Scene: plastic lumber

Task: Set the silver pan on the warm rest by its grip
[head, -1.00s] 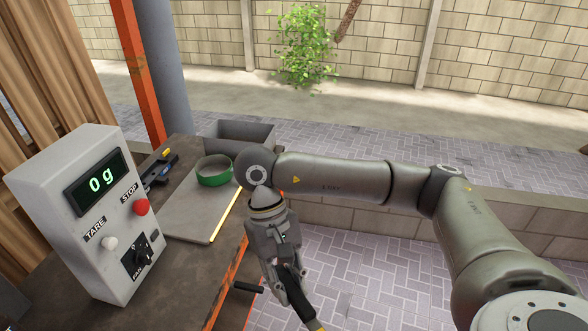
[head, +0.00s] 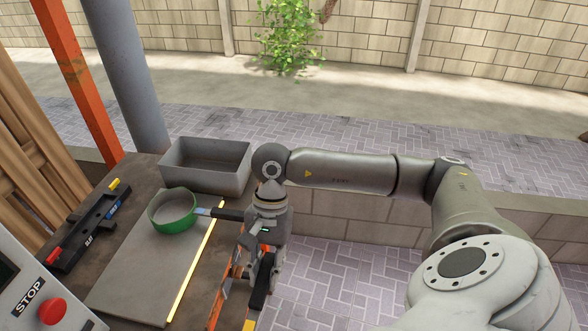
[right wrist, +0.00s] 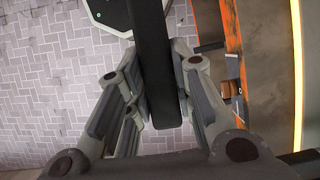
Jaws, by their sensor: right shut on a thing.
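My right gripper (head: 261,279) is off the table's right edge, above the paving, shut on a black grip (head: 259,296). The right wrist view shows this grip (right wrist: 152,60) between the fingers, running out past the top of the picture. No silver pan body is visible; what the grip joins lies out of view. The grey flat plate with a glowing yellow strip along its edge, which looks like the warm rest (head: 132,285), lies on the table left of my gripper. My left gripper is not in view.
A green pan (head: 173,210) stands on the plate's far part, its black handle pointing right toward my arm. Behind is a grey open bin (head: 206,165). A black clamp-like tool (head: 85,228) lies left. A box with a red STOP button (head: 52,311) stands near left. The plate's near part is bare.

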